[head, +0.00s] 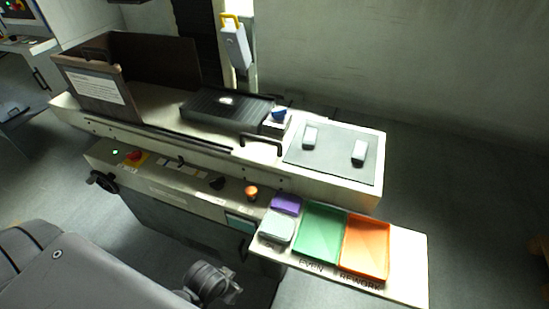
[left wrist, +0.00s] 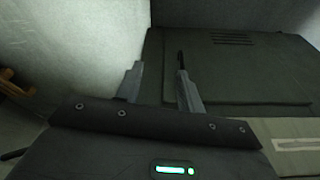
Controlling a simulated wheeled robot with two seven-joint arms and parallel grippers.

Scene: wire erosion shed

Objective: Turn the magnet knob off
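A small blue knob (head: 278,113) sits on a pale block at the right end of a dark ribbed plate (head: 215,112), which looks like the magnet chuck. I cannot read a label on the knob. A small bright part (head: 226,100) lies on the plate. My left gripper (left wrist: 160,70) shows in the left wrist view with its two fingers apart and nothing between them. It faces a dark grey panel with slots (left wrist: 235,65), away from the knob. Neither gripper's fingers show in the head view, and my right gripper is not seen.
A black handle (head: 261,143) is on the machine's front edge. A grey mat (head: 325,148) with two light blocks lies right of the knob. Below are an orange button (head: 251,192), a dark knob (head: 217,183), a green tray (head: 318,232) and an orange tray (head: 366,248).

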